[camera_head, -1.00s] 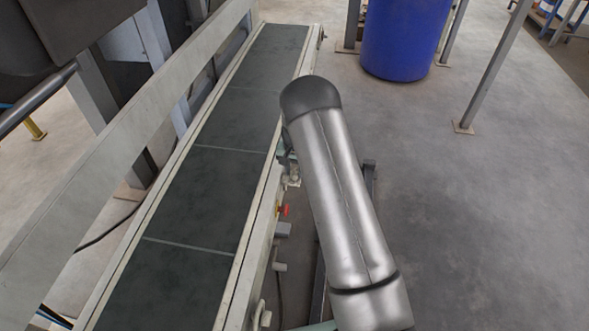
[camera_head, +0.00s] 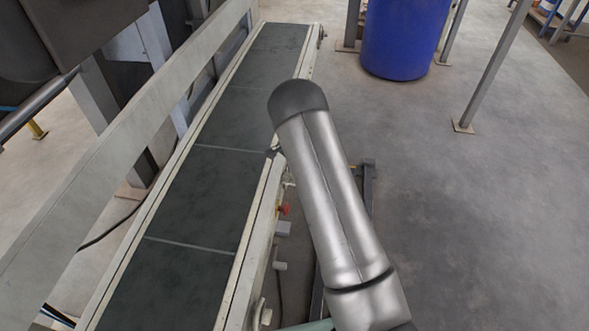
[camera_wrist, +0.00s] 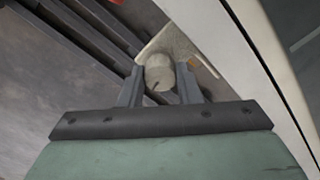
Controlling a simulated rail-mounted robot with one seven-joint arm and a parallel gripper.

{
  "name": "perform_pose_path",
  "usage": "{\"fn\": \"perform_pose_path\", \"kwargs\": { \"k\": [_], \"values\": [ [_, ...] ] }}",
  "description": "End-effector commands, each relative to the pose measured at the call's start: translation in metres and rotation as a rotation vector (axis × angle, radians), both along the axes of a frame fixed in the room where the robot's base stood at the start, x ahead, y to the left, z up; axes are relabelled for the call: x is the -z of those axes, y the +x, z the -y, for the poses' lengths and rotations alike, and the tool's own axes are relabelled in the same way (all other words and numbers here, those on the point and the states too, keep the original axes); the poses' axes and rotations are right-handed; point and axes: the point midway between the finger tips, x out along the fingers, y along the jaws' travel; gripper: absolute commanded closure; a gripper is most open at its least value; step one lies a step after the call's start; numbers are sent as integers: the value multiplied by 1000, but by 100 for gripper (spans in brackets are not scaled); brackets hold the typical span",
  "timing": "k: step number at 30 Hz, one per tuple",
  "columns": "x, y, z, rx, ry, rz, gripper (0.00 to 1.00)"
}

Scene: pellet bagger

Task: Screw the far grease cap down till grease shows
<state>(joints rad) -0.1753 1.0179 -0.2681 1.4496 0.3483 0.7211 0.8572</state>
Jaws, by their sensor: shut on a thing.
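In the wrist view, a pale, rounded grease cap (camera_wrist: 160,74) sits between the two grey fingers of my gripper (camera_wrist: 161,84). The fingers are shut on its sides. A thin dark mark shows on the near face of the cap; I cannot tell whether it is grease. Behind the cap is a pale bracket (camera_wrist: 172,42) beside the conveyor frame. In the head view my own arm hides the gripper and this cap.
The conveyor belt (camera_head: 225,175) runs along the left, with a pale side rail (camera_head: 257,215). A red knob (camera_head: 284,209) sticks out from its right side. A blue barrel (camera_head: 403,38) stands at the back.

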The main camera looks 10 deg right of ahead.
Motion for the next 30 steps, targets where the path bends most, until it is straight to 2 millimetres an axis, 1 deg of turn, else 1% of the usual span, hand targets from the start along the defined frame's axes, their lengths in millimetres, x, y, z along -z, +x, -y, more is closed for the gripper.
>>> {"fn": "perform_pose_path", "kwargs": {
  "k": [12, 13, 14, 15, 25, 28, 30],
  "values": [
    [-1, 1, 0, 7, 0, 2, 93],
    [-1, 1, 0, 6, 0, 2, 67],
    [-1, 1, 0, 6, 0, 2, 59],
    [-1, 1, 0, 6, 0, 2, 48],
    [-3, 0, 0, 6, 0, 1, 48],
    [-12, 0, 0, 6, 0, 1, 48],
    [-25, 1, 0, 6, 0, 3, 48]
  ]
}}
